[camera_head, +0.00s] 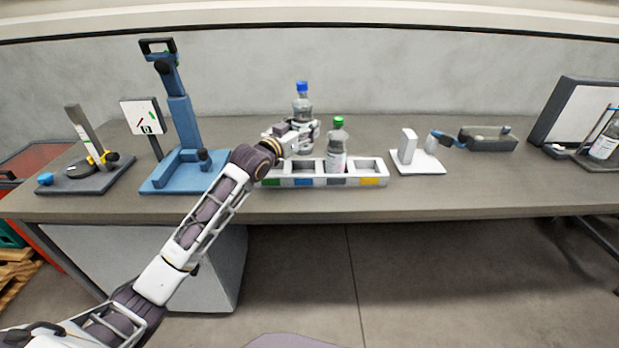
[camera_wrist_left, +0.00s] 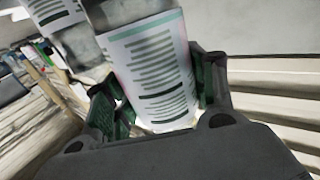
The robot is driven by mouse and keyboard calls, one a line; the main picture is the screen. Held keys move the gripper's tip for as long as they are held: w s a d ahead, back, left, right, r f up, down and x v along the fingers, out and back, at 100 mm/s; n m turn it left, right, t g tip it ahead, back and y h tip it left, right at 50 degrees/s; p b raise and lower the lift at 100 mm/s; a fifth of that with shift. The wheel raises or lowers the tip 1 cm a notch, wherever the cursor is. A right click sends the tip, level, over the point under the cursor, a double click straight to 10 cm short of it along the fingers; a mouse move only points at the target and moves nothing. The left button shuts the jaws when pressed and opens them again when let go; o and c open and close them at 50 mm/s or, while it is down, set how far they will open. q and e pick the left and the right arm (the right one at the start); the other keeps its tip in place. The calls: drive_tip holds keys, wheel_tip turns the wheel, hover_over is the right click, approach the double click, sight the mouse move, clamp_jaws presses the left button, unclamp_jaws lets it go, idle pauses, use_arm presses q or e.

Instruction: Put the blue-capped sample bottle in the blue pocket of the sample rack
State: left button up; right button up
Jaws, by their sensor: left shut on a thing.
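The blue-capped sample bottle (camera_head: 302,103) is upright in the head view, behind or above the left half of the sample rack. My left gripper (camera_head: 303,130) is shut around its lower body. In the left wrist view the held bottle's printed label (camera_wrist_left: 155,72) sits between the green-padded fingers (camera_wrist_left: 158,105). The sample rack (camera_head: 325,182) has green, blue, grey and yellow front marks. My right gripper is not in view.
A green-capped bottle (camera_head: 338,148) stands in the grey-marked pocket, close to the held bottle. A blue stand (camera_head: 183,125) is left of my arm. A white device (camera_head: 415,158) is right of the rack. Bare table lies in front of the rack.

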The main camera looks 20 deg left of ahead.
use_arm(q)
drive_tip(key=shift+r, duration=0.1)
wheel_tip(320, 180, down, 5)
drive_tip(key=shift+f+b, duration=0.1)
drive_tip(key=shift+b, duration=0.3)
drive_tip(key=shift+f, duration=0.5)
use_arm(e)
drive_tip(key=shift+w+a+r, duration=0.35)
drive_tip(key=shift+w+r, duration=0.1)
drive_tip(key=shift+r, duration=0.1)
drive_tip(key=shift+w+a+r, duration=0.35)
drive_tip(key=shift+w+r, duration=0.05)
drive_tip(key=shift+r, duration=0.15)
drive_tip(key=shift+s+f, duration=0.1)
